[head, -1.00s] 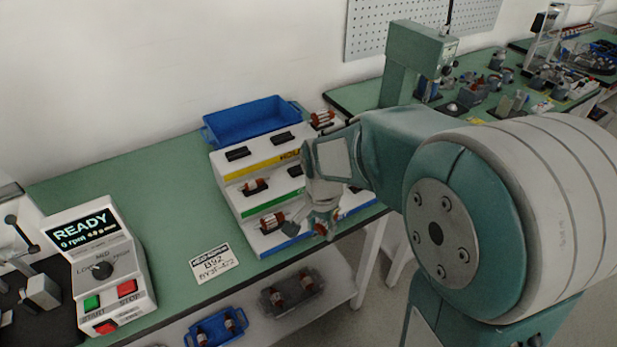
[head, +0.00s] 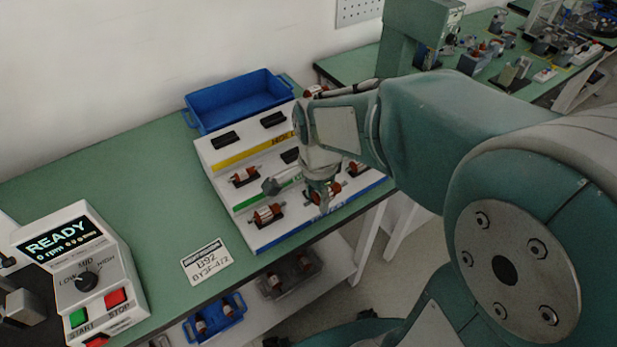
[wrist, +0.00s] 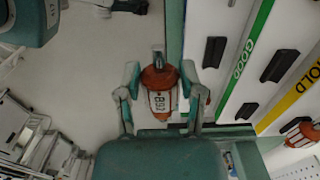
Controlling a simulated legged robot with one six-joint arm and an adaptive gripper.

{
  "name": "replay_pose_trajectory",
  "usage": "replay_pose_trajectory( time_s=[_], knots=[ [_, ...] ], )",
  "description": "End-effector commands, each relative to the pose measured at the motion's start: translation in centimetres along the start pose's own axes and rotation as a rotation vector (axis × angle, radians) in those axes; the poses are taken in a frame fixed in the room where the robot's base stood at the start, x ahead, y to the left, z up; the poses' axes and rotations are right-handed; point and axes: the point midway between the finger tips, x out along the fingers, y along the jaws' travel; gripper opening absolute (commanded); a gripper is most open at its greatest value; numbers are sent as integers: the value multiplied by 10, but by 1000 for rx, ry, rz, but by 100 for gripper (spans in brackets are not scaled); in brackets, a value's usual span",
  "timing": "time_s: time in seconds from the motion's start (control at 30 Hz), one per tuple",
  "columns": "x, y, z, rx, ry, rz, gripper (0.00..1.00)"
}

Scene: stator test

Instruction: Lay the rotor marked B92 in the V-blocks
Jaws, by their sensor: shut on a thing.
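My gripper (wrist: 159,78) is shut on an orange-brown rotor (wrist: 158,94) with a white label reading B92, seen in the wrist view. In the head view my gripper (head: 322,186) holds this rotor (head: 325,194) by the front right of the white stepped rack (head: 262,235); the arm partly hides it.
Other rotors sit on the rack, two at its left side (head: 245,175) (head: 267,213). A blue bin (head: 240,98) stands behind it. The control box (head: 75,270) showing READY stands at left. The bench between box and rack is clear except for the card.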

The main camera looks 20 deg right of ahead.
Motion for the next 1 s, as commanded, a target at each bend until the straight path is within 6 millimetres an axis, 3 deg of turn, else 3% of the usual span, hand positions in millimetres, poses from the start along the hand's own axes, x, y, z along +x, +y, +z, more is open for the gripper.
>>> replay_pose_trajectory(
  time_s=[0.33, 0.5, 0.83, 1.0],
  knots=[
    [30, -58, -30, 1, 0, 1, 0],
    [57, -76, -40, -1, 0, 3, 0],
    [81, -94, -50, -1, 1, 0, 0],
    [106, -98, -52, -1, 0, 3, 0]
  ],
)
